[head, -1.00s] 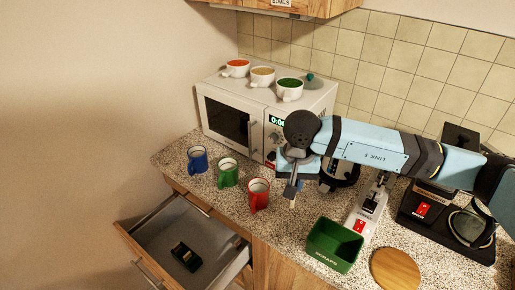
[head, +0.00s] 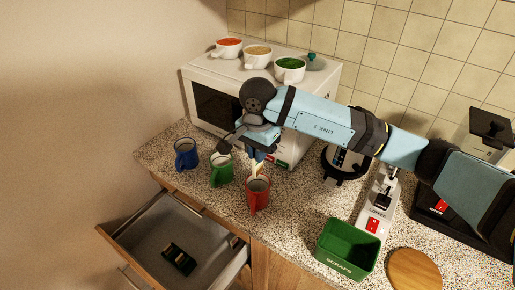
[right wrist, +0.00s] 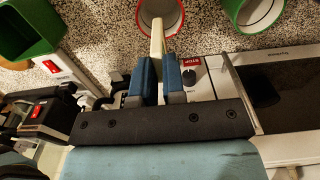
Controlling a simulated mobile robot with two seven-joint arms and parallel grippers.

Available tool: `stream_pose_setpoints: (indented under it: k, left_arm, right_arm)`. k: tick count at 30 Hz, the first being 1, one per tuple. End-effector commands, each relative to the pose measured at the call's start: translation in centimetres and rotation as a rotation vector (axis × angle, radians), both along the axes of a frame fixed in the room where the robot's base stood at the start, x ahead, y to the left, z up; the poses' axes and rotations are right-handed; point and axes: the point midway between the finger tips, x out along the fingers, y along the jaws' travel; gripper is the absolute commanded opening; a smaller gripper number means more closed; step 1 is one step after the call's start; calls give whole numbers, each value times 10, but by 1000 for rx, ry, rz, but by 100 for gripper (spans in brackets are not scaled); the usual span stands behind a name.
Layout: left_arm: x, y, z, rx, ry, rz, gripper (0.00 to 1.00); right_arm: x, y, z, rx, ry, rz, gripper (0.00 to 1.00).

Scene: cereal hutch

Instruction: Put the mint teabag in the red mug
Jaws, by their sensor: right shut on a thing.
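The red mug (head: 258,200) stands upright on the counter, the rightmost mug in a row of three. My right gripper (head: 257,158) is just above and behind its rim, pointing down. It is shut on a thin pale teabag (head: 257,170), whose lower end reaches the mug's opening; I cannot tell whether it is below the rim. No mint label is readable. In the right wrist view, the blue fingers (right wrist: 158,72) grip the pale teabag (right wrist: 157,36), which overlaps the red mug (right wrist: 148,12) at the top edge. My left gripper is not in view.
A green mug (head: 220,175) and a blue mug (head: 186,155) stand left of the red one. An open drawer (head: 150,226) holds a small dark thing (head: 178,260). A green scraps bin (head: 346,250) is at right. The microwave (head: 215,88) bearing three bowls stands behind.

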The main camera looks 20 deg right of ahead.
Motion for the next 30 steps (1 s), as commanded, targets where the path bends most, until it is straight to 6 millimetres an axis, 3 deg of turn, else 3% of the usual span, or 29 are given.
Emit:
stream_pose_setpoints:
  k: [15, 30]
  left_arm:
    - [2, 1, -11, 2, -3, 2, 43]
    - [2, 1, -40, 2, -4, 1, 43]
  right_arm:
    - [-1, 0, -33, 1, 1, 2, 0]
    - [0, 0, -65, -1, 1, 2, 0]
